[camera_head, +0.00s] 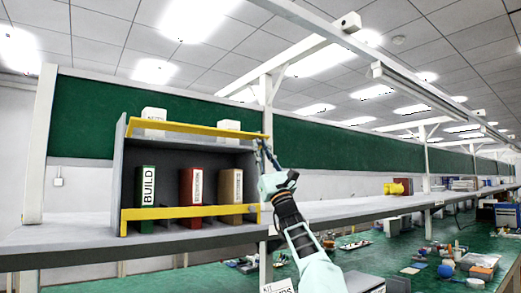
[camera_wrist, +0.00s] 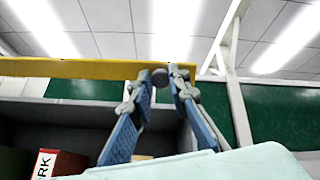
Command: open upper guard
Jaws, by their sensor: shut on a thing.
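The upper guard (camera_head: 195,128) is a yellow bar across the top front of a grey shelf box. It also crosses the wrist view (camera_wrist: 70,69) near the top. My gripper (camera_head: 262,145) is at the guard's right end. In the wrist view, the blue fingers of my gripper (camera_wrist: 162,76) close around a small round grey knob (camera_wrist: 161,80) at the yellow bar. How firmly the pads sit on it is partly hidden.
A lower yellow guard (camera_head: 190,212) crosses the box's bottom front. Green (camera_head: 147,190), red (camera_head: 191,190) and brown (camera_head: 231,190) binders stand behind it. White boxes (camera_head: 154,115) show above the upper guard. The grey shelf (camera_head: 70,240) is clear at left.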

